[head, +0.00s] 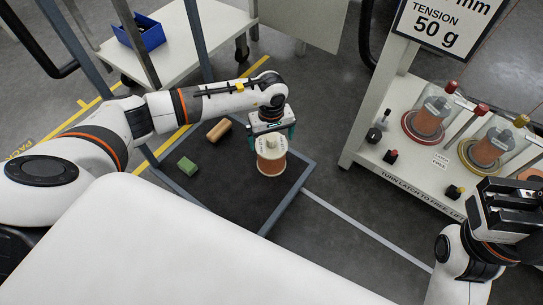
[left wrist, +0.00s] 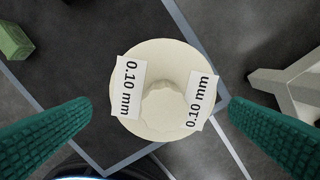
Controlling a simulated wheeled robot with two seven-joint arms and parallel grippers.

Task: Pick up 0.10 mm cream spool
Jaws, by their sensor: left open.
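The cream spool (head: 271,166) has cream flanges and a copper-coloured winding, and stands upright below my left gripper (head: 271,138). In the left wrist view its round cream top (left wrist: 150,58) fills the middle, with a central knob and two white labels reading 0.10 mm. My left gripper's two green ribbed fingers (left wrist: 161,104) are spread wide, one on each side of the spool top in that view. Whether they touch it cannot be told, but gaps show beside the top. My right gripper (head: 508,207) is at the lower right; its finger opening is unclear.
A green block (head: 187,166) and a tan block (head: 219,130) lie on the dark floor area left of the spool. A white stand (head: 400,180) on the right holds spools under clear covers. A white cart (head: 180,50) with a blue bin (head: 139,36) is behind.

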